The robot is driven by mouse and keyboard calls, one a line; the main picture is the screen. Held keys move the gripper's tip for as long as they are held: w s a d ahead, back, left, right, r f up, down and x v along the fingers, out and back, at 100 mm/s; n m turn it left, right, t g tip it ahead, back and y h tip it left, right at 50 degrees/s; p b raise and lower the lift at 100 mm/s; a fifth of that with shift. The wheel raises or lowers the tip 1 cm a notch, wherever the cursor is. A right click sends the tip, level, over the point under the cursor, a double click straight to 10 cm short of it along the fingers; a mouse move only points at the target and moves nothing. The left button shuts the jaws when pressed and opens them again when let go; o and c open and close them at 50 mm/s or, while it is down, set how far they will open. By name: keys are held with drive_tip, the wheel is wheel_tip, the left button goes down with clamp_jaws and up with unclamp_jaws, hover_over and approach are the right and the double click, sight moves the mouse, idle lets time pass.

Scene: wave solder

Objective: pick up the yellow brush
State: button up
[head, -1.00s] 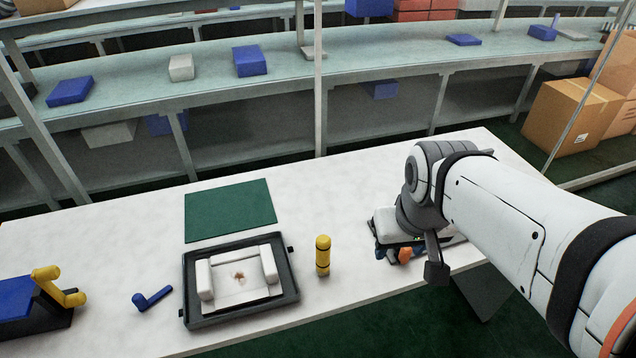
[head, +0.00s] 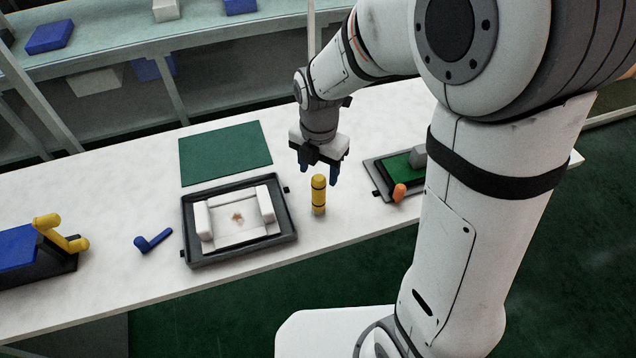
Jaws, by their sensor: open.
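The yellow brush (head: 318,196) appears to be the upright yellow cylinder with dark bands, standing on the white table to the right of the dark tray. Its bristles cannot be made out. My gripper (head: 320,177) points down with its two blue-tipped fingers apart and empty. It is at the top of the brush in the picture, with a finger to each side. I cannot tell whether it is above the brush or just behind it, and no contact shows.
A dark tray (head: 187,243) with a white fixture, a green mat (head: 225,153) and a blue angled tool (head: 153,241) lie to the left. A yellow-handled device (head: 60,235) stands far left. An orange-handled thing (head: 399,192) rests at a tray (head: 375,178) on the right.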

sight(318, 192)
drive_tip(key=shift+w+a+f+n, duration=0.1)
drive_tip(key=shift+a+f+n, duration=0.1)
drive_tip(key=shift+f+n, duration=0.3)
drive_tip(key=f, duration=0.7)
drive_tip(key=shift+d+f+p, duration=0.15)
drive_tip(key=shift+d+p, duration=0.05)
drive_tip(key=shift+p, duration=0.1)
drive_tip(key=shift+c, duration=0.2)
clamp_jaws()
